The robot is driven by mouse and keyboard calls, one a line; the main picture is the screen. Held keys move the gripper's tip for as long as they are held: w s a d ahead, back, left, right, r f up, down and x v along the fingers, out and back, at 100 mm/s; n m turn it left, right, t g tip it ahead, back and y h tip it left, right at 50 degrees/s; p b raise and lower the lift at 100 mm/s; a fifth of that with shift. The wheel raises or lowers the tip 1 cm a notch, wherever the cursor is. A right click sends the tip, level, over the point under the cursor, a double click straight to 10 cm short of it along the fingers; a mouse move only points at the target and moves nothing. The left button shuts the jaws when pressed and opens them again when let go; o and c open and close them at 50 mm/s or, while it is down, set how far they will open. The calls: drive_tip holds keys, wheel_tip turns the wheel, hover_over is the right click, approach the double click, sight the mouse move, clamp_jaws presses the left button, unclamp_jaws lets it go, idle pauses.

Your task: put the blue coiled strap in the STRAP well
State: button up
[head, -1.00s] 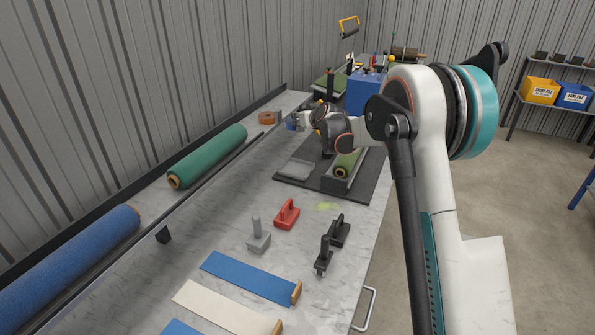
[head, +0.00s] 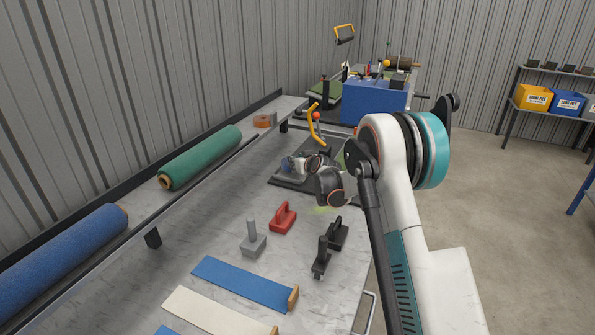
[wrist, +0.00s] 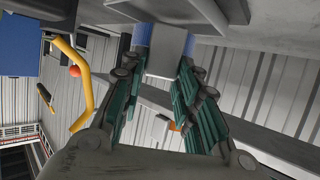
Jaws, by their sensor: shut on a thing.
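My gripper (wrist: 162,85) is shut on the blue coiled strap (wrist: 143,34); in the wrist view the strap shows as blue edges beside a grey block between the teal fingers. In the head view a small blue part of the strap (head: 287,164) shows at the end of my arm, over the left part of the dark mat (head: 283,182). Whether it touches anything below is unclear. I cannot make out a well marked STRAP; my arm covers much of the mat.
A yellow lever with a red ball (head: 316,116) stands behind my wrist, with a blue box (head: 372,102) farther back. A red-handled tool (head: 283,218) and a grey tool (head: 252,242) stand nearer.

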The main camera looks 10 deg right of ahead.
wheel_tip(320, 180, down, 3)
drive_tip(key=shift+f+b, duration=0.1)
drive_tip(key=shift+b, duration=0.3)
drive_tip(key=o, duration=1.1)
